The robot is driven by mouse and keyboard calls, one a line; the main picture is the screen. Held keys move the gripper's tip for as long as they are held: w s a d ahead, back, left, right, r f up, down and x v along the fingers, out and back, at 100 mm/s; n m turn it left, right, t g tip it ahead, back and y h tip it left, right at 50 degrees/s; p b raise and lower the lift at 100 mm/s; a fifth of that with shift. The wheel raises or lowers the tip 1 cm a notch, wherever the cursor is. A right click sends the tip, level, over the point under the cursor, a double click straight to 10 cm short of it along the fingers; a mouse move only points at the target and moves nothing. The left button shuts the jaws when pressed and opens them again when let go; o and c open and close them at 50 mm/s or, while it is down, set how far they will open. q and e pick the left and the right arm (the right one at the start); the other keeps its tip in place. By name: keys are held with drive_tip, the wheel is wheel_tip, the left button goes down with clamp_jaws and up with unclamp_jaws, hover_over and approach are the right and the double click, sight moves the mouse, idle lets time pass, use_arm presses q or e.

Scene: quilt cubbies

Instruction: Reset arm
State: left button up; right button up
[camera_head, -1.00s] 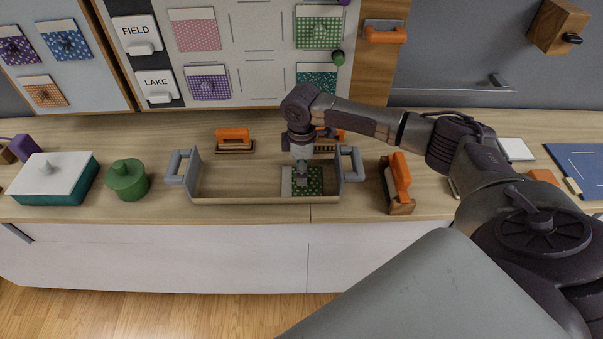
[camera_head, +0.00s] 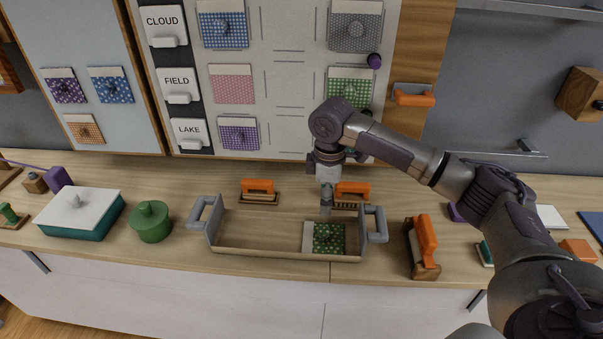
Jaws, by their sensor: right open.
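My right arm comes in from the right. Its gripper (camera_head: 326,205) points down above the right part of the tray, open and apart from the patch below. A green dotted patch (camera_head: 329,240) with a pale strip on its left side lies in the tray. The tan tray (camera_head: 255,236) with grey end handles stands on the wooden counter. My left gripper is not in view.
Orange-handled brushes (camera_head: 258,191) stand behind the tray, and another (camera_head: 423,247) stands to its right. A green lidded pot (camera_head: 150,222) and a white-lidded teal box (camera_head: 78,214) are on the left. A wall board (camera_head: 290,75) with fabric patches rises behind the counter.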

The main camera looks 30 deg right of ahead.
drive_tip(key=shift+f, duration=0.1)
drive_tip(key=shift+n+y, duration=0.3)
drive_tip(key=shift+n, duration=0.1)
drive_tip(key=s+a+f, duration=0.1)
drive_tip(key=a+f, duration=0.1)
drive_tip(key=s+a+f, duration=0.1)
drive_tip(key=a+f, duration=0.1)
drive_tip(key=s+a+f, duration=0.1)
drive_tip(key=a+f, duration=0.1)
drive_tip(key=a, duration=0.1)
drive_tip(key=shift+s+f, duration=0.2)
drive_tip(key=shift+s, duration=0.05)
drive_tip(key=s+a+f+m+t+y, duration=0.1)
drive_tip(key=s+a+f+m, duration=0.1)
drive_tip(key=s+a+f, duration=0.4)
drive_tip(key=s+a+f+m+t+y, duration=0.1)
drive_tip(key=s+a+m+t, duration=0.1)
drive_tip(key=s+a, duration=0.4)
drive_tip(key=s+d+f+m+h, duration=0.1)
drive_tip(key=s+d+m+h, duration=0.1)
drive_tip(key=s+d+m, duration=0.8)
wheel_tip(320, 180, down, 23)
drive_tip(key=s+a+n, duration=0.2)
drive_tip(key=n, duration=0.2)
drive_tip(key=s+d+f+g, duration=0.2)
drive_tip(key=s+d+f, duration=0.1)
drive_tip(key=s+f, duration=1.4)
drive_tip(key=shift+s+d+f+h, duration=0.2)
drive_tip(key=shift+s+f+h, duration=0.15)
drive_tip(key=shift+f, duration=0.3)
